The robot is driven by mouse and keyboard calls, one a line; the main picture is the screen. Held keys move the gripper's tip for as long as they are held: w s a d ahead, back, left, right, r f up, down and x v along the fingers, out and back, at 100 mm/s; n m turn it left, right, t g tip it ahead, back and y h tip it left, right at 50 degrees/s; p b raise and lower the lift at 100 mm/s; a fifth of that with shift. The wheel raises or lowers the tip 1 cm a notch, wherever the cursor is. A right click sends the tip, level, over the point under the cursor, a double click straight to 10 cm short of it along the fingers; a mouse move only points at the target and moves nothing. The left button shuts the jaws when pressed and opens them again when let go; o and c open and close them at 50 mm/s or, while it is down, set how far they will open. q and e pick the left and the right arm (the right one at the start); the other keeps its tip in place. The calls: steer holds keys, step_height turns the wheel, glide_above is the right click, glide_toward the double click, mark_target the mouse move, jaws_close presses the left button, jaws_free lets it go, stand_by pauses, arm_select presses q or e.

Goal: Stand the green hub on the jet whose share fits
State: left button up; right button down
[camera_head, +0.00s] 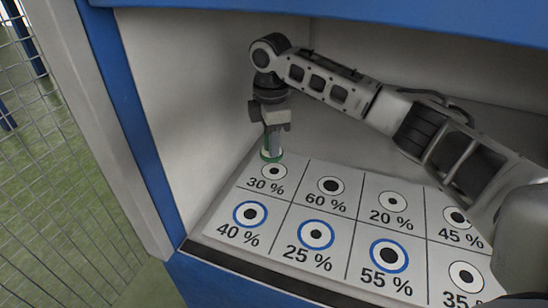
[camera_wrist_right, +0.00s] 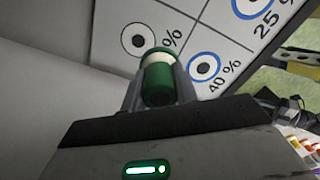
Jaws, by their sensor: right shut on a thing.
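The green hub (camera_head: 271,155) is a short green cylinder with a pale band. My right gripper (camera_head: 271,137) is shut on it and points down at the back left of the board. The hub is just behind the 30 % jet (camera_head: 274,171); whether it touches the board I cannot tell. In the right wrist view the hub (camera_wrist_right: 158,82) sits between the fingers, with the 30 % jet (camera_wrist_right: 138,39) just beyond it. The white board (camera_head: 283,208) has a grid of jets labelled with shares, among them 60 % (camera_head: 331,185), 20 % (camera_head: 393,201) and 40 % (camera_head: 250,213). My left gripper is not in view.
Blue rings surround the 40 %, 25 % (camera_head: 316,234) and 55 % (camera_head: 389,255) jets. The 45 % (camera_head: 457,217) and 35 % (camera_head: 466,277) jets are at the right. Grey walls enclose the board at left and back. A mesh fence (camera_head: 60,160) stands at far left.

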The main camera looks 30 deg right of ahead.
steer(key=w+f, duration=0.1)
steer(key=f, duration=0.1)
steer(key=w+d+f, duration=0.2)
steer(key=f, duration=0.1)
steer(key=shift+w+d+f, duration=0.2)
steer(key=shift+w+f, duration=0.1)
steer(key=shift+w, duration=0.05)
steer(key=shift+f, duration=1.4)
steer(key=shift+f, duration=0.1)
steer(key=shift+f, duration=0.1)
steer(key=c, duration=1.1)
jaws_free()
steer(key=shift+s, duration=0.1)
step_height(320, 180, up, 12)
steer(key=shift+r, duration=0.2)
steer(key=shift+f, duration=0.1)
